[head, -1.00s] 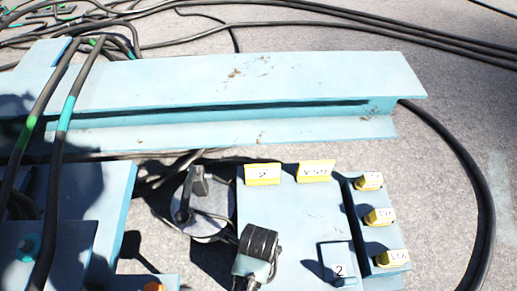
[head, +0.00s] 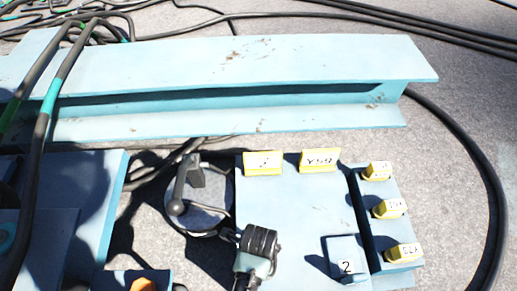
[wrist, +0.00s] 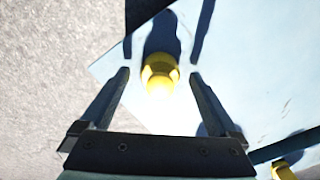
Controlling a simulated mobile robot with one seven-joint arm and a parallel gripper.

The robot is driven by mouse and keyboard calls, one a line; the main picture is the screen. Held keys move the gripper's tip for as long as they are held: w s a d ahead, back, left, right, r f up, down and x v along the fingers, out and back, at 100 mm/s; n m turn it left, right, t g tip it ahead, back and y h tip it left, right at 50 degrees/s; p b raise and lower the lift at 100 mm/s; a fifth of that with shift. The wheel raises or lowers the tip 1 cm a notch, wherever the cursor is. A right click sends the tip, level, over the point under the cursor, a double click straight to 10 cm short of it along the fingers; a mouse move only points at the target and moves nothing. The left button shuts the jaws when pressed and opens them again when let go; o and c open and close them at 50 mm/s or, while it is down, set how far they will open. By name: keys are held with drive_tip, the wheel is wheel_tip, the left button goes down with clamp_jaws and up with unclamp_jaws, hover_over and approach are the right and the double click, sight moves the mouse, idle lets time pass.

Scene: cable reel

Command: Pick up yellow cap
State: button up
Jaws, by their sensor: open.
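In the wrist view a rounded yellow cap (wrist: 161,72) stands on a pale blue plate. My gripper (wrist: 160,76) is open, with its two dark fingers on either side of the cap. Gaps show between the cap and both fingers, and nothing is held. Part of another yellow piece (wrist: 284,171) shows at the lower right edge. In the head view several yellow labelled pieces, such as one yellow cap (head: 389,208), line the right blue strip. I cannot tell which piece in the head view is the one between my fingers. My gripper does not show in the head view.
A long pale blue beam (head: 230,55) crosses the head view behind the plate. Black cables (head: 470,150) curve over the grey ground.

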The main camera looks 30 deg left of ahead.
drive_tip(key=shift+r, duration=0.1)
clamp_jaws()
idle(0.3)
